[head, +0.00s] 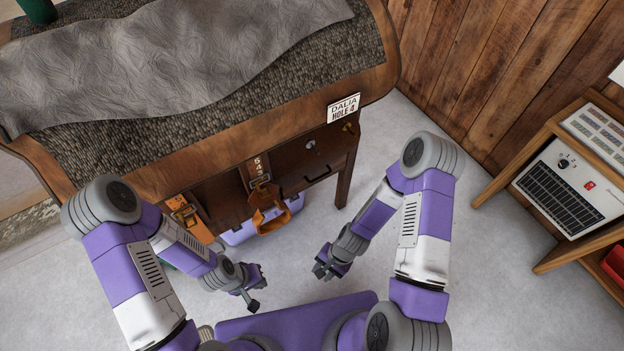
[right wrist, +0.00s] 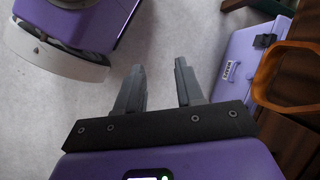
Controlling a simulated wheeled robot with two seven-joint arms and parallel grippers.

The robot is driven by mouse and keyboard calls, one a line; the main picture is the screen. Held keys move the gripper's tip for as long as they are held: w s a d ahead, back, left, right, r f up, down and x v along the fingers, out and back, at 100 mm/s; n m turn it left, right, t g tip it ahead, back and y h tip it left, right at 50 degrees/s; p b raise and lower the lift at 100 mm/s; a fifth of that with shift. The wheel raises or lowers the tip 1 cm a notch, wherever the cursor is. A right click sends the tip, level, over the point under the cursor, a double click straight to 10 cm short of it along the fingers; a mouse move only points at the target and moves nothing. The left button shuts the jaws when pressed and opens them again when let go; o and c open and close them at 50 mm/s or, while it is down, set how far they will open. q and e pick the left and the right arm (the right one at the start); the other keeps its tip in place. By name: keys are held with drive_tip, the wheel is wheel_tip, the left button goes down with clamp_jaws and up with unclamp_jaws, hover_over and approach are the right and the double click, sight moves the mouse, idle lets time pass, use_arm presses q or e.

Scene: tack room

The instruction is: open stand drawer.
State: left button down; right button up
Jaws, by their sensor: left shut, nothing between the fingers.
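The wooden stand (head: 225,133) fills the upper left of the head view, with a grey cloth on its padded top. Its drawer (head: 300,166) is at the right end of the front, with a dark bar handle (head: 318,175); it looks shut. My left gripper (head: 257,287) is shut and empty, in front of the stand over the floor, apart from the handle. My right gripper (head: 324,270) is also below and apart from the handle. In the right wrist view its two fingers (right wrist: 160,75) stand apart with nothing between them.
A lilac case (head: 262,226) sits under the stand, with an orange strap loop (head: 268,216) hanging before it. An orange piece (head: 188,218) hangs further left. A wooden shelf (head: 545,140) with a white panel device (head: 572,190) stands at right. Grey floor between is clear.

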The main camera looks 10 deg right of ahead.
drive_tip(key=w+a+f+m+t+y+b, duration=0.1)
drive_tip(key=w+a+f+m+t+y, duration=0.15)
drive_tip(key=w+m, duration=0.65)
drive_tip(key=w+a+f+m+t+y+b, duration=0.2)
drive_tip(key=w+m+y, duration=0.25)
drive_tip(key=m, duration=0.85)
drive_tip(key=w+d+f+m+t+h+b, duration=0.15)
drive_tip(key=w+d+m+t+h, duration=0.45)
drive_tip(key=w+d+m+t, duration=0.85)
drive_tip(key=w+a+f+m+g+b, duration=0.1)
drive_tip(key=w+m+g+b, duration=0.2)
drive_tip(key=w, duration=0.6)
drive_tip(key=shift+f+m, duration=0.3)
drive_tip(key=shift+m, duration=0.45)
drive_tip(key=shift+w, duration=0.1)
drive_tip(key=shift+c, duration=0.5)
clamp_jaws()
